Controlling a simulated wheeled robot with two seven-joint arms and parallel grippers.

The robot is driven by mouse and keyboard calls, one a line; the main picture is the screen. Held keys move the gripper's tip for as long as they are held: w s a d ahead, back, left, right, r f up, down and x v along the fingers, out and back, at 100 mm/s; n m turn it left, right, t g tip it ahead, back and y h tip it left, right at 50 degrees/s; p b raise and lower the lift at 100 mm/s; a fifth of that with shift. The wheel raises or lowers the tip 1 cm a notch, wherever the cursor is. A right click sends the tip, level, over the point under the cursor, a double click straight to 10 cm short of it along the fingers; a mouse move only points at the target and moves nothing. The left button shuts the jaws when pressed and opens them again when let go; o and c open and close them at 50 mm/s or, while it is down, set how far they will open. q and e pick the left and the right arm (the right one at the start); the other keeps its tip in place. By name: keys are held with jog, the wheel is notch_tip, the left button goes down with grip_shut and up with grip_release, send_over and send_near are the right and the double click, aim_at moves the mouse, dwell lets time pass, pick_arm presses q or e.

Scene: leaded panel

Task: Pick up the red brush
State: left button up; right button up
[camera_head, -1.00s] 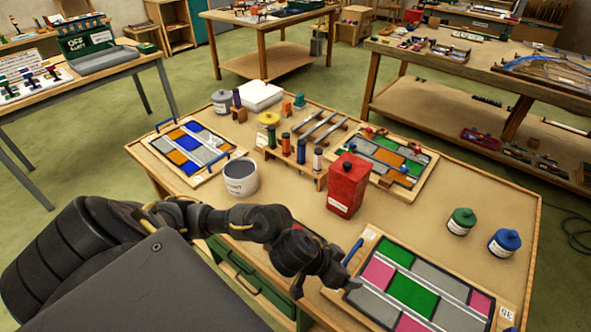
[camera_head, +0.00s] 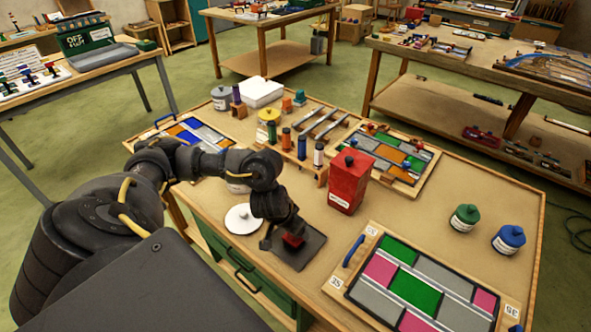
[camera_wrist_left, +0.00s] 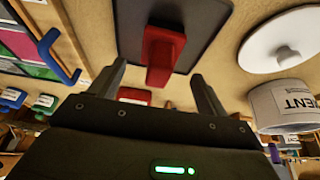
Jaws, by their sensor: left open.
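The red brush (camera_head: 293,240) is on a dark grey mat (camera_head: 311,251) near the front edge of the workbench, partly hidden by my gripper in the head view. In the left wrist view the red brush (camera_wrist_left: 160,52) shows as a red block with a narrower end, over the dark mat (camera_wrist_left: 205,20). My left gripper (camera_head: 282,234) is close over the brush. In the wrist view my left gripper's (camera_wrist_left: 160,82) fingers are apart, with the brush's narrow end in line with the gap and nothing clamped. Contact cannot be told. My right gripper is out of view.
A white lid (camera_head: 243,219) lies just left of the mat. The cement pot (camera_wrist_left: 284,106) is beyond it, mostly hidden by my arm in the head view. A red can (camera_head: 349,185) stands to the right, behind a leaded panel (camera_head: 412,287).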

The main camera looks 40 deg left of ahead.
pick_arm(q)
jog(key=shift+w+f, duration=0.2)
jog(key=shift+f, duration=0.2)
jog(key=b+x, duration=0.2)
jog(key=x, duration=0.2)
jog(key=shift+f, duration=0.35)
jog(key=shift+w+f, duration=0.15)
jog(key=shift+f, duration=0.1)
jog(key=c, duration=1.2)
jog(key=shift+o, duration=0.2)
jog(key=shift+r, duration=0.15)
